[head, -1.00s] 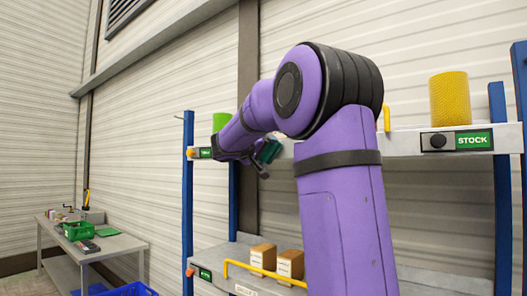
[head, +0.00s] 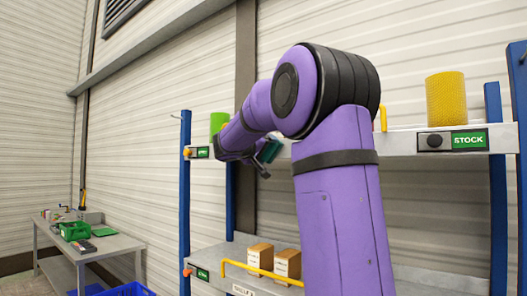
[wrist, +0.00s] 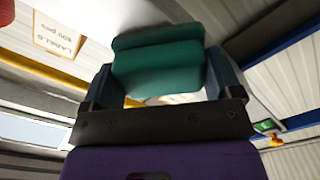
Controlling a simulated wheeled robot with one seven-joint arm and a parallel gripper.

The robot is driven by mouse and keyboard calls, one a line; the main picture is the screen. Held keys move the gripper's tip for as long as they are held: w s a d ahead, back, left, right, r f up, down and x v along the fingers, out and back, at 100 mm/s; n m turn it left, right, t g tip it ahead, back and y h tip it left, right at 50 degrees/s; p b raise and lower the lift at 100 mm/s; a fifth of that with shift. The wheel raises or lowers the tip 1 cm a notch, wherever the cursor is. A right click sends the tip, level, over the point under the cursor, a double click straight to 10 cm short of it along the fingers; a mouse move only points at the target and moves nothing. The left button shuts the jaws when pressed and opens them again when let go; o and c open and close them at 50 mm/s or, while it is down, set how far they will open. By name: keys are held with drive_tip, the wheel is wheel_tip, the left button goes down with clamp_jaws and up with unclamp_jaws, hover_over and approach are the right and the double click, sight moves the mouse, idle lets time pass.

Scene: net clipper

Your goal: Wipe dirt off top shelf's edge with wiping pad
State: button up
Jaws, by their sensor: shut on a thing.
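The teal wiping pad (wrist: 158,68) is held between the two fingers of my gripper (wrist: 160,85) in the wrist view. In the head view the pad (head: 270,151) shows as a small teal block at the tip of my gripper (head: 261,158). The gripper is at the top shelf's front edge (head: 402,142), toward its left part. I cannot tell whether the pad touches the edge. My arm hides the middle of that edge. I can make out no dirt in either view.
A green cylinder (head: 218,122) and a yellow cylinder (head: 445,98) stand on the top shelf. Yellow handles rise near the edge. Two cardboard boxes (head: 260,257) sit on the lower shelf. Blue posts (head: 186,205) flank the rack. A side table (head: 105,245) stands at left.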

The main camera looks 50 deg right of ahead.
sight(278, 150)
drive_tip(key=shift+s+d, duration=0.1)
drive_tip(key=shift+s, duration=1.65)
drive_tip(key=shift+d, duration=0.1)
drive_tip(key=shift+w, duration=2.05)
drive_tip(key=shift+c, duration=0.4)
drive_tip(key=a, duration=0.6)
drive_tip(key=shift+s, duration=0.2)
drive_tip(key=shift+s+a, duration=0.15)
drive_tip(key=shift+a, duration=1.35)
